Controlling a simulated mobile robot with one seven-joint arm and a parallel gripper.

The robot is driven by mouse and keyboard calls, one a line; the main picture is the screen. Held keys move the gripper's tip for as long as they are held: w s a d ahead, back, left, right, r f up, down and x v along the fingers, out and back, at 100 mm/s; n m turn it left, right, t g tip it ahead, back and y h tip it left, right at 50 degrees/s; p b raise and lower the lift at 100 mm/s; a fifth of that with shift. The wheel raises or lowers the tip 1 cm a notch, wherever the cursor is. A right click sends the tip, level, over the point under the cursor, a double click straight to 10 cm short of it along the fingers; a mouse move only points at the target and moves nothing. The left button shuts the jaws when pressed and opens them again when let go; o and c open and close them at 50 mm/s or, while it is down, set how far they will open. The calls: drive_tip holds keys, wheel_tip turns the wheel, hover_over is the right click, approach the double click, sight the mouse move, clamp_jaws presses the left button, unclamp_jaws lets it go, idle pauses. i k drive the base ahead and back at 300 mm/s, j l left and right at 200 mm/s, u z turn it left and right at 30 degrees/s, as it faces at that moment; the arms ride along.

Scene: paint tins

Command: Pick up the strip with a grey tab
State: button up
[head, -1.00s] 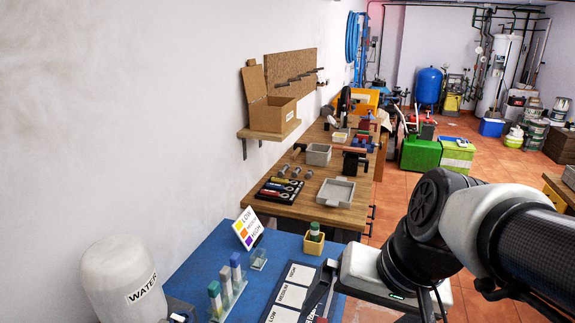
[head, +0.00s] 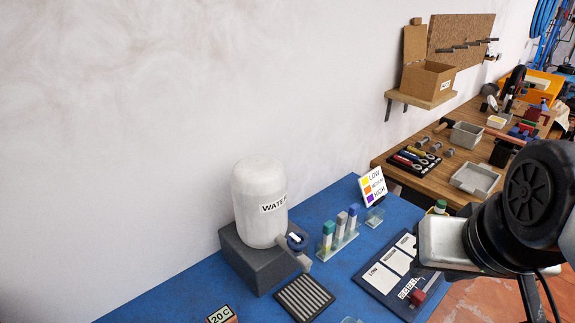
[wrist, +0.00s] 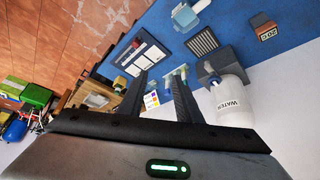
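Three upright strips stand in a clear rack (head: 338,249) on the blue table, with a green tab, a grey tab and a blue tab. The strip with a grey tab (head: 341,226) is the middle one. In the wrist view the small rack (wrist: 177,73) shows partly behind a finger; I cannot tell the tabs apart there. My gripper (wrist: 159,76) is open and empty, its two dark fingers apart. In the head view it is above the table's right side, to the right of the rack and apart from it; its fingers are hard to make out.
A white water tank (head: 258,200) on a grey block stands left of the rack. A ridged dark tray (head: 304,297) lies in front. A LOW/MEDIUM/HIGH card (head: 372,187) stands behind. A labelled board (head: 382,283) with a red-ended item (head: 418,297) lies right.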

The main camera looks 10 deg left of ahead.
sight(341, 219)
drive_tip(key=u, duration=1.8)
drive_tip(key=k+j+z, duration=0.1)
drive_tip(key=j, duration=0.15)
drive_tip(key=k+j, duration=0.15)
drive_tip(key=k+j+z, duration=0.15)
drive_tip(key=j+z, duration=0.3)
drive_tip(key=z, duration=1)
drive_tip(key=i+l+u, duration=0.1)
drive_tip(key=i+l, duration=0.15)
drive_tip(key=i+l+u, duration=0.1)
drive_tip(key=i+l, duration=0.15)
drive_tip(key=i+l+u, duration=0.1)
drive_tip(key=l, duration=0.3)
drive_tip(key=i+l, duration=0.35)
drive_tip(key=i+l+u, duration=0.15)
drive_tip(key=l, duration=0.2)
drive_tip(key=i+l+u, duration=0.1)
drive_tip(key=i+l, duration=0.15)
drive_tip(key=i+l+u, duration=0.1)
drive_tip(key=l, duration=0.4)
drive_tip(key=i, duration=0.1)
